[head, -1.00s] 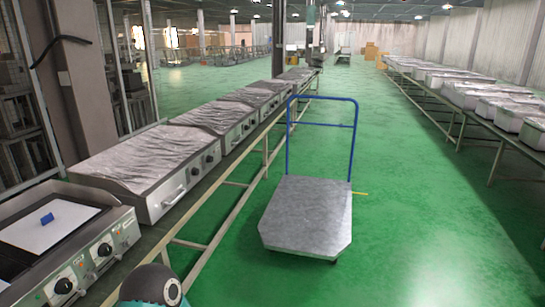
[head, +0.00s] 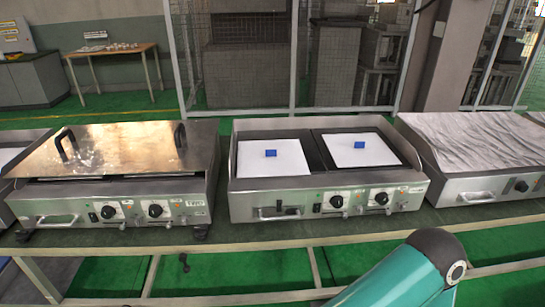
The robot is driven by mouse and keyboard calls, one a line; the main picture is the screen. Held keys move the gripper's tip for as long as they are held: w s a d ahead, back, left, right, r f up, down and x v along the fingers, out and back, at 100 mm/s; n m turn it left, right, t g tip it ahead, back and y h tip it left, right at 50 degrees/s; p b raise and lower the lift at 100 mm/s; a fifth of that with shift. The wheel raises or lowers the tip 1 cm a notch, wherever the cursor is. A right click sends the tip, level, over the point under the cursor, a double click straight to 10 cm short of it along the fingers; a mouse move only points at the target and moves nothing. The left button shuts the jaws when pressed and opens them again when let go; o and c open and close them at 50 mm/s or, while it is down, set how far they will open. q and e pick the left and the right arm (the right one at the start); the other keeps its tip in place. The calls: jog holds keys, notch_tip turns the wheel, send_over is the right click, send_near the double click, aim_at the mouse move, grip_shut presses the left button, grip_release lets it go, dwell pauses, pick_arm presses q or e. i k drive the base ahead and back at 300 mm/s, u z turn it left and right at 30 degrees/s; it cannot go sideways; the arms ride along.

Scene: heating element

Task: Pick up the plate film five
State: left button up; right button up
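Two white sheets, each with a small blue block on it, lie side by side on the dark plates of the middle steel griddle (head: 330,197). The left white sheet (head: 270,168) and the right white sheet (head: 375,158) look flat. The head view does not tell me which thing is plate film five. Wrinkled grey film (head: 470,137) covers the top of the griddle to the right. Neither of my grippers shows; only a teal link of my arm is in view at the lower right.
A griddle with a shiny metal cover and two black handles (head: 125,145) stands to the left. The griddles stand on a long bench (head: 300,238). Behind are mesh partitions (head: 250,60), a pillar (head: 455,55) and a wooden table (head: 110,52).

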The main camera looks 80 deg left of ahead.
aim_at(266, 158)
jog(key=z, duration=1.5)
jog(key=i, duration=0.1)
jog(key=u, duration=2.85)
jog(key=i, duration=0.25)
jog(key=u, duration=2.2)
jog(key=k, duration=0.6)
jog(key=u, duration=0.3)
jog(key=i, duration=1.85)
jog(key=z, duration=0.45)
